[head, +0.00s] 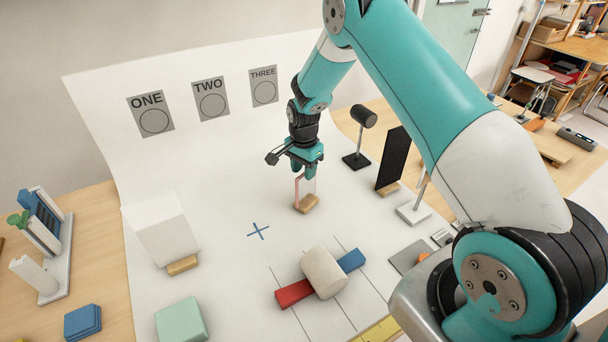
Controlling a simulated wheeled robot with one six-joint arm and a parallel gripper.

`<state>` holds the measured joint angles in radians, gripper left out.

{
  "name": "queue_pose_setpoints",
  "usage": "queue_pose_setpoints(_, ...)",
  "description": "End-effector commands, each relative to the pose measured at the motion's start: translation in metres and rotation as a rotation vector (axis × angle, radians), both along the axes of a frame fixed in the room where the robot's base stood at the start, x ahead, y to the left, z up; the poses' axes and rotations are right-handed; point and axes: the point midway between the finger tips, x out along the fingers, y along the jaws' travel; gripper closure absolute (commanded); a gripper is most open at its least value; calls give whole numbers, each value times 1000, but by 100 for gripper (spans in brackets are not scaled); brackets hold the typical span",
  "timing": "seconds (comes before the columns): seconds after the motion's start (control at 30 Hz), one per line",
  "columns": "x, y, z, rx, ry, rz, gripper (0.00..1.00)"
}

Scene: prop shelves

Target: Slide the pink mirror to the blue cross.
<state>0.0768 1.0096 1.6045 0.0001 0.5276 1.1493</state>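The pink mirror (298,190) is a thin upright panel with a pink edge on a small wooden block base (308,204). It stands on the white sheet, right of and a little behind the blue cross (258,231). The cross is bare. My gripper (304,172) points down right at the mirror's top, and its fingers overlap the upper part of the panel in the picture. Whether the fingers are closed on the panel or apart from it cannot be made out.
A white panel (160,228) on a wooden base stands left of the cross. A cream cylinder (324,272) lies over a red and blue bar (295,292) in front. A black panel (392,160) and a dark lamp (363,117) stand right. The sheet between mirror and cross is clear.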

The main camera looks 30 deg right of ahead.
Motion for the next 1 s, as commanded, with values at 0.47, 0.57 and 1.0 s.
queue_pose_setpoints(0.47, 0, 0, -41, 0, -1, 1, 62)
queue_pose_setpoints(0.57, 0, 0, -41, 0, -1, 1, 62)
queue_pose_setpoints(1.0, 0, 0, -40, 0, 0, 1, 100)
